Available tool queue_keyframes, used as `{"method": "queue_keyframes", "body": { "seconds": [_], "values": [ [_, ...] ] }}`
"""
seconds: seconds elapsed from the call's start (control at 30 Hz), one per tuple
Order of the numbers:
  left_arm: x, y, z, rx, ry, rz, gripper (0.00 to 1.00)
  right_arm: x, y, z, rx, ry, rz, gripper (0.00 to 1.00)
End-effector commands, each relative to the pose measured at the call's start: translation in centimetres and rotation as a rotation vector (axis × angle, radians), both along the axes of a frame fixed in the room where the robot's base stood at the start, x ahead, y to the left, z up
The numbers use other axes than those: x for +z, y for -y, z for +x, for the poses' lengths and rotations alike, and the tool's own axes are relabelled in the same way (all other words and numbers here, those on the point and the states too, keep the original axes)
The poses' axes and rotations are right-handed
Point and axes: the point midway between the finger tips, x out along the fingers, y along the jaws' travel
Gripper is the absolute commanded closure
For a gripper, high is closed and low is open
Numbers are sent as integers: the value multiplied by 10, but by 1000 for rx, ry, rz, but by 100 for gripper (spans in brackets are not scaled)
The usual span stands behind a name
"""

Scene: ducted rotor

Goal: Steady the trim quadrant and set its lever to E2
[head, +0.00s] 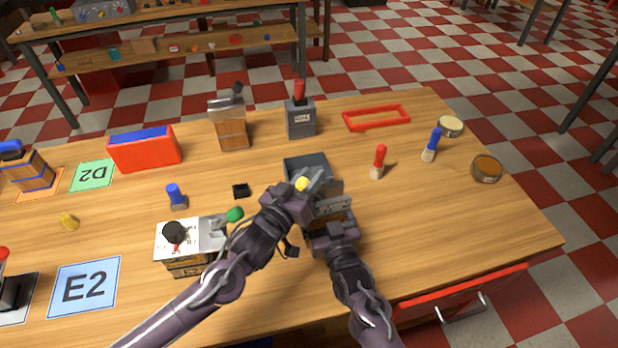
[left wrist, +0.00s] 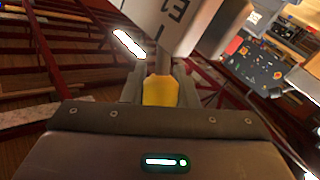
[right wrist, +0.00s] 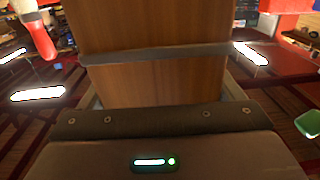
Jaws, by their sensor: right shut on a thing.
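The trim quadrant seems to be the wooden box with a metal top plate (head: 335,210) near the table's front middle, partly hidden by my arms. My right gripper (head: 333,226) is shut on its body; in the right wrist view the wooden body (right wrist: 155,75) with a dark band fills the jaws. A yellow lever knob (head: 302,184) shows at my left gripper (head: 316,188). In the left wrist view the yellow knob (left wrist: 160,91) sits between the left fingers, its stem running to a pale plate with a mark. Whether the fingers press on it is unclear. A card marked E2 (head: 85,287) lies at the front left.
A grey open bin (head: 307,163) stands just behind the held box. A box with a green-knobbed lever and black dial (head: 190,240) stands left of it, near my left forearm. A red bin (head: 145,150) and a red-handled grey box (head: 300,118) stand farther back. The right front tabletop is clear.

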Motion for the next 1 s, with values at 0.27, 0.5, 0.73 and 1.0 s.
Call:
{"method": "queue_keyframes", "body": {
  "seconds": [0.27, 0.5, 0.73, 1.0],
  "values": [
    [0, -1, 0, 1, 0, 1, 100, 0, 1, 0, -1, 0, -1, 48],
    [2, 3, 2, 2, -15, 40, 100, 0, 1, 0, -1, 1, -1, 48],
    [6, 14, 6, 3, -63, 165, 100, 0, 0, 0, -1, 1, -1, 48],
    [7, 28, 12, 4, -128, 337, 100, 0, 0, 0, -1, 1, -1, 48]
  ]
}}
